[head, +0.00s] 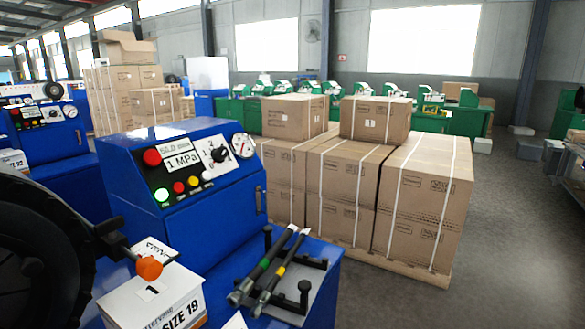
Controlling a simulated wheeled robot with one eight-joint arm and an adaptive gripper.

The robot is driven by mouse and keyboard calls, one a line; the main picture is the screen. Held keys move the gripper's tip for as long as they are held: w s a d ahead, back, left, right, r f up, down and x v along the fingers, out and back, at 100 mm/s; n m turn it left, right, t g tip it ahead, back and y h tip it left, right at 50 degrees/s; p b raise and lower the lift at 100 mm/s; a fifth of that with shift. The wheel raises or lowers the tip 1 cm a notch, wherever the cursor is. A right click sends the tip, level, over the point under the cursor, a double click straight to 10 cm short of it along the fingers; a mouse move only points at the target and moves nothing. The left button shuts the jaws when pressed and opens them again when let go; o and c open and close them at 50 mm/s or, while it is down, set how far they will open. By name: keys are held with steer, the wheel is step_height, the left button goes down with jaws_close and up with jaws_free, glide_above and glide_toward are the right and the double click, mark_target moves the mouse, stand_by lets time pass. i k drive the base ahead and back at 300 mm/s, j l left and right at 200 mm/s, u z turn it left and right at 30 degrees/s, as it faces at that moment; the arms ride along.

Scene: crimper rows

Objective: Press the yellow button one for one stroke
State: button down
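A display reads about 1 MPa. A black dial (218,155) and a round gauge (243,146) are to the right. Nothing covers the yellow button. My gripper does not show in the head view.
A white box (160,300) marked SIZE 19 and two hose pieces (265,275) are in front of the panel. Stacked cartons (425,190) stand behind right.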

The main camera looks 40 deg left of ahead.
mark_target(192, 182)
steer(key=i, duration=1.35)
steer(key=u, duration=2.35)
